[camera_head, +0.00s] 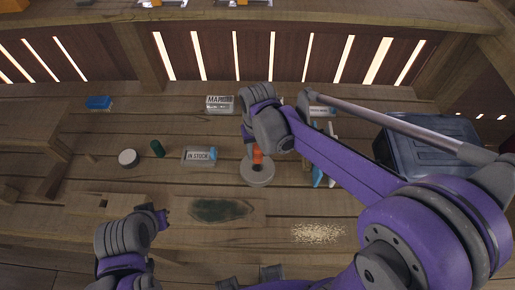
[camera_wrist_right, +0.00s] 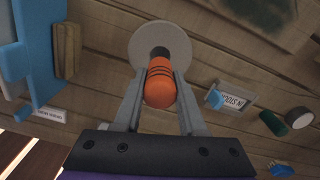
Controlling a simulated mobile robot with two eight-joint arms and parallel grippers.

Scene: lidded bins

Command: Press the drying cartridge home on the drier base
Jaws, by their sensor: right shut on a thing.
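The drying cartridge (camera_head: 257,156) is orange, with dark bands and a dark end in the right wrist view (camera_wrist_right: 160,84). My right gripper (camera_wrist_right: 159,80) is shut on it, one finger on each side. The drier base (camera_head: 257,173) is a round grey disc on the bench. It also shows in the right wrist view (camera_wrist_right: 178,36). The cartridge's dark end is over the disc's middle; I cannot tell how deep it sits. In the head view my right wrist hides part of the cartridge. My left gripper (camera_head: 157,213) is at the lower left, apart from both; its finger gap is unclear.
A labelled "IN STOCK" tray (camera_head: 199,156), a green cylinder (camera_head: 158,148) and a round white-topped item (camera_head: 129,158) stand left of the base. A dark green patch (camera_head: 220,210) lies in front. A large blue-grey lidded bin (camera_head: 430,142) stands at the right.

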